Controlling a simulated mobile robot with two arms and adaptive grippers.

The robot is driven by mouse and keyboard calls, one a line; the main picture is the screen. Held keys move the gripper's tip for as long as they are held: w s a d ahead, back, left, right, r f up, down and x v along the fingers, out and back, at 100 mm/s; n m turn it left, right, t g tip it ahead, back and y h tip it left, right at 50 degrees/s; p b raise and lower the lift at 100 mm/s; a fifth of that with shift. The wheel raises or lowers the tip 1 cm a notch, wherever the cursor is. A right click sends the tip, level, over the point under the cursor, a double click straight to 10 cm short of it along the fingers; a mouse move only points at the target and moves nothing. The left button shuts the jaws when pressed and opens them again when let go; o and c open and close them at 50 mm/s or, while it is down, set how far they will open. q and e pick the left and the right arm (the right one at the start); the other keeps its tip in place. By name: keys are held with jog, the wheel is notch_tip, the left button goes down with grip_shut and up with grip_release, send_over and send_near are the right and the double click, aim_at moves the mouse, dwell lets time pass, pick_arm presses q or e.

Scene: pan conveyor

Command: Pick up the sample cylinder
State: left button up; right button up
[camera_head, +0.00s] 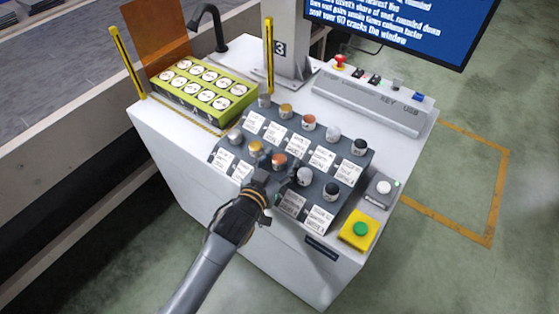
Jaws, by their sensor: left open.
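Several small sample cylinders stand in two rows on a dark stepped rack with white labels (323,157). Their tops differ in colour: grey, yellow, orange-brown, white and black. The frame does not show which one is meant. My left gripper (284,180) is open at the front row. Its fingers are close to the orange-brown-topped cylinder (279,160) and the white-and-grey cylinder (304,176); I cannot tell whether they touch either. A black-topped cylinder (331,190) stands just right of these. The gripper hides part of the front labels. My right gripper is not in view.
A yellow-green tray of round white-topped items (205,92) stands at back left, before an orange panel (158,35). A yellow box with a green button (358,230) is at front right. A grey control panel (370,101) and a monitor (410,28) are behind.

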pick_arm(q)
jog(key=shift+s, duration=0.1)
grip_shut()
jog(key=shift+r, duration=0.1)
jog(key=shift+r, duration=0.55)
jog(key=s+a+r, duration=0.9)
jog(key=s+r, duration=0.1)
jog(key=r, duration=0.2)
jog(key=w+a+n+t+y+p, duration=0.1)
jog(key=a+n+y, duration=0.4)
jog(key=a, duration=0.5)
jog(key=shift+w+a+r+t+y+p, duration=0.2)
jog(key=shift+w+r+t+y+p, duration=0.15)
jog(key=shift+y, duration=0.45)
